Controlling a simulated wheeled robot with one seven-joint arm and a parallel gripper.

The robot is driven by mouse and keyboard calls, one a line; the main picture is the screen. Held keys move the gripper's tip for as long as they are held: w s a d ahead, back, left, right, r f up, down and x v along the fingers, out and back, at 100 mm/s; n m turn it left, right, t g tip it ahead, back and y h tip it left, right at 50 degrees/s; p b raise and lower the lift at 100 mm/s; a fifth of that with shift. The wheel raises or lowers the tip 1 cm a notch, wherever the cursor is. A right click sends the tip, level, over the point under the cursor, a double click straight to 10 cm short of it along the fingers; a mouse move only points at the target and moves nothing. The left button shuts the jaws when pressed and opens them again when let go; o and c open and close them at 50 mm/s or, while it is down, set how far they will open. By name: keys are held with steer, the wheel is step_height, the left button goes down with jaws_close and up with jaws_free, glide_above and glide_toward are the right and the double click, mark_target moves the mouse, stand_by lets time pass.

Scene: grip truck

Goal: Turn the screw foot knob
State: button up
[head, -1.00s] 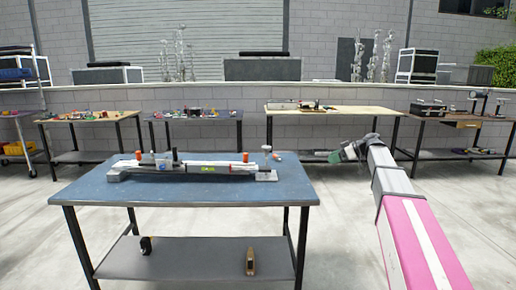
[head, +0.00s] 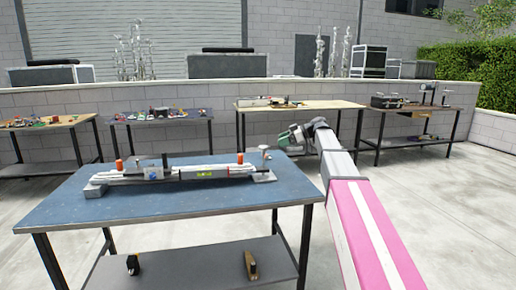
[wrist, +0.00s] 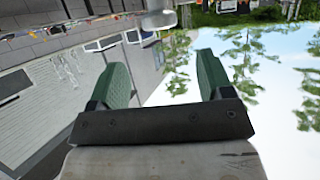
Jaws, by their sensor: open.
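A long device with pale tubes (head: 200,173) lies on the blue-topped table (head: 120,207). At its right end stands a small screw with a round pale top, which looks like the screw foot knob (head: 264,150). Orange knobs (head: 119,164) stand along the device. My gripper (head: 297,137) is in the air to the right of the device and apart from it. In the wrist view its two green fingers (wrist: 165,78) are spread with nothing between them.
The table has a lower shelf (head: 205,263) with two small objects on it. Several benches with tools, such as the wooden-topped one (head: 300,104), stand along the low back wall. The floor (head: 440,220) on the right is clear.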

mark_target(265, 146)
steer(key=x, duration=1)
steer(key=shift+d, duration=0.1)
steer(key=c, duration=0.9)
